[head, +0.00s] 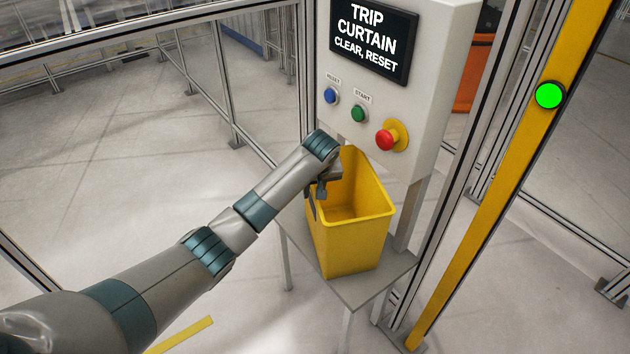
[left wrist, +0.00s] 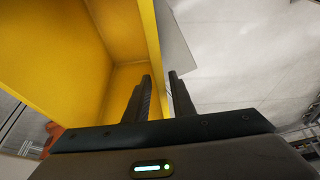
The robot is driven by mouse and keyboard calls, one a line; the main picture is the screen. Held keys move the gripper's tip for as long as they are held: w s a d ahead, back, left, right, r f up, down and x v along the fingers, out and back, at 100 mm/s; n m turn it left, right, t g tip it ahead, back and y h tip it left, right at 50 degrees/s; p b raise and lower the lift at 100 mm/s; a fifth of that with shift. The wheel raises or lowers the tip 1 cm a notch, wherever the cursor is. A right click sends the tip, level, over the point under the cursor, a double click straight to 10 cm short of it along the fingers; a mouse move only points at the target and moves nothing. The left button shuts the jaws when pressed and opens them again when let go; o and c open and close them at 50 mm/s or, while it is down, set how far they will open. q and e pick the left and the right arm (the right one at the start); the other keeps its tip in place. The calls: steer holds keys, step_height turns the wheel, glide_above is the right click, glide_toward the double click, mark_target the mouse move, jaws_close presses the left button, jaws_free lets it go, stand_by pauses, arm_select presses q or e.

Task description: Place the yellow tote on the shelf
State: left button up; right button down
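The yellow tote (head: 358,245) is an open-topped, empty-looking bin. It stands upright on a small grey shelf (head: 370,288) below the control panel. My left gripper (head: 317,198) is at the tote's left rim in the head view. In the left wrist view, my left gripper (left wrist: 160,88) has its two dark fingers apart, with the tote's wall (left wrist: 152,45) between them. One finger is on the inside of the tote and the other is outside. I see a narrow gap beside the outer finger. My right gripper is in neither view.
A control panel (head: 420,95) with a screen and blue, green and red buttons stands right behind the tote. A yellow post (head: 490,200) with a green light rises to the right. Fence frames surround the spot. Floor (head: 110,150) to the left is clear.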

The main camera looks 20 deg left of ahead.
arm_select(q)
steer(key=b+v, duration=0.1)
steer(key=v, duration=0.7)
steer(key=shift+r+b, duration=0.1)
steer(key=shift+b, duration=0.3)
steer(key=shift+o, duration=0.3)
stand_by(1.4)
